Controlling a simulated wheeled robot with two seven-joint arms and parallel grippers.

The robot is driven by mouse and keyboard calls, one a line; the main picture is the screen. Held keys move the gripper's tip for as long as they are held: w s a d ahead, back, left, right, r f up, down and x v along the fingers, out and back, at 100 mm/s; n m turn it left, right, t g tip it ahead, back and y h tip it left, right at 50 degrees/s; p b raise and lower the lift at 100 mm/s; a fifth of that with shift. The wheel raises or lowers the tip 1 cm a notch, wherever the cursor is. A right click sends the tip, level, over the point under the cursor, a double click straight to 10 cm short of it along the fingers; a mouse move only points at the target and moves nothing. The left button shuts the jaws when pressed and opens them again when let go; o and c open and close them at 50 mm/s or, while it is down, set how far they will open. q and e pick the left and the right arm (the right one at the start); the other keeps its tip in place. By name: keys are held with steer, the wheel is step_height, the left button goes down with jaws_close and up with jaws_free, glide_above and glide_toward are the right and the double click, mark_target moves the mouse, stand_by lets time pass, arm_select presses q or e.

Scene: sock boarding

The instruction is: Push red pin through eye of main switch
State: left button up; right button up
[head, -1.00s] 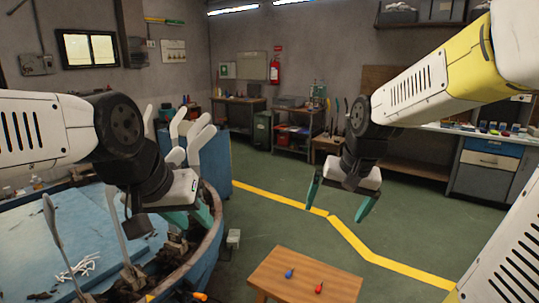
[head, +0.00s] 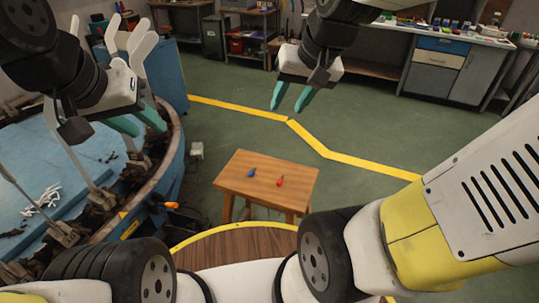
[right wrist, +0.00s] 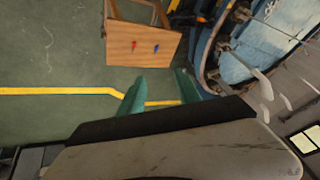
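The red pin (head: 280,181) lies on a small wooden stool (head: 240,182), right of a blue pin (head: 251,173). In the right wrist view the red pin (right wrist: 134,45) is left of the blue pin (right wrist: 156,48). My right gripper (head: 287,109) is in the air, above and beyond the stool in the head view. Its green fingers (right wrist: 160,92) are apart with nothing between them. My left gripper (head: 150,130) hangs over the round blue machine's rim, fingers apart and empty. I cannot make out a main switch or its eye in the current views.
The round blue machine (head: 168,163) with upright white sock boards (head: 141,50) stands at the left. An orange handle (head: 171,205) sticks out near its rim. A cabinet (head: 440,66) and benches line the back. Green floor with a yellow line (head: 355,161) lies open around the stool.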

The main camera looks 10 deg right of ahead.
steer(key=w+f+m+g, duration=0.2)
steer(key=w+f, duration=0.5)
steer(key=w, duration=0.1)
steer(key=m+g+h, duration=0.2)
steer(key=m+g, duration=0.1)
steer(key=m, duration=0.1)
glide_above(280, 181)
steer(key=f, duration=2.7)
steer(key=shift+w+a, duration=0.2)
step_height(280, 181, down, 8)
steer(key=shift+s+d+f, duration=0.1)
steer(key=shift+s+d, duration=0.05)
jaws_close()
